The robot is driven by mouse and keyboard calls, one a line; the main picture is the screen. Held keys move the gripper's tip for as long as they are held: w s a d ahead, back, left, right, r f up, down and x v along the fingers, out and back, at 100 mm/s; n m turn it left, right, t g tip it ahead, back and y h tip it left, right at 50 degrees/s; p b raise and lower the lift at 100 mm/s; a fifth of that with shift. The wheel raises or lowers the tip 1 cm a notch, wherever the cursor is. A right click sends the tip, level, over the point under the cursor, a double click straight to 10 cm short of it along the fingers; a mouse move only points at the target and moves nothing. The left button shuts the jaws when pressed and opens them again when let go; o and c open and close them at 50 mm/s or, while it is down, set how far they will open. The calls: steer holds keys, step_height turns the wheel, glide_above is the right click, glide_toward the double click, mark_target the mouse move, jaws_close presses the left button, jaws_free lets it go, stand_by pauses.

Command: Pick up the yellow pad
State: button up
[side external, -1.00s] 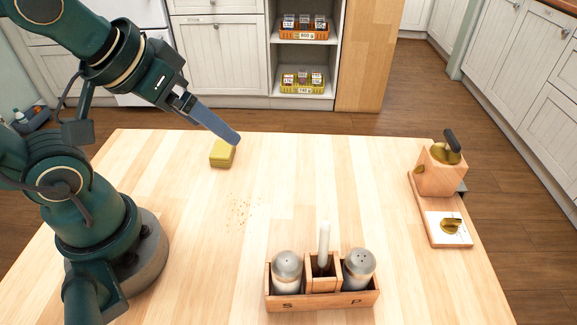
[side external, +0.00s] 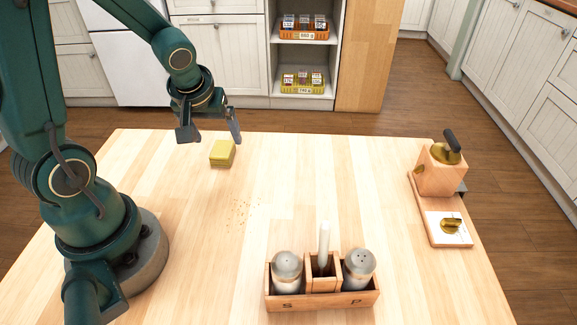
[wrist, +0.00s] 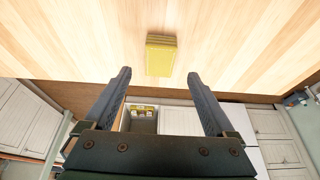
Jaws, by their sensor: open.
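The yellow pad (side external: 222,153) lies flat on the wooden table near its far edge, left of the middle. It also shows in the wrist view (wrist: 161,55), beyond and between my fingertips. My gripper (side external: 208,138) is open and empty, with its fingers spread and pointing down. In the side view it hangs above and slightly left of the pad, apart from it. In the wrist view my gripper (wrist: 159,74) has one finger on each side of the pad's position.
A wooden caddy (side external: 322,300) with two shakers and a white upright stick stands at the front. A wooden block device (side external: 440,170) stands at the right. Crumbs (side external: 243,212) lie mid-table. The table's centre is otherwise clear.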

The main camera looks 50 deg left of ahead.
mark_target(222, 147)
steer(key=shift+x, duration=2.1)
steer(key=c, duration=1.4)
steer(key=shift+r, duration=0.15)
steer(key=shift+r, duration=0.75)
step_height(222, 147, up, 3)
steer(key=shift+s+a+f, duration=0.1)
steer(key=s+a+r, duration=0.2)
steer(key=s, duration=0.1)
steer(key=s+a+r, duration=0.2)
steer(key=s, duration=0.1)
steer(key=s+a+r, duration=0.2)
steer(key=s+a, duration=0.1)
steer(key=shift+r, duration=0.25)
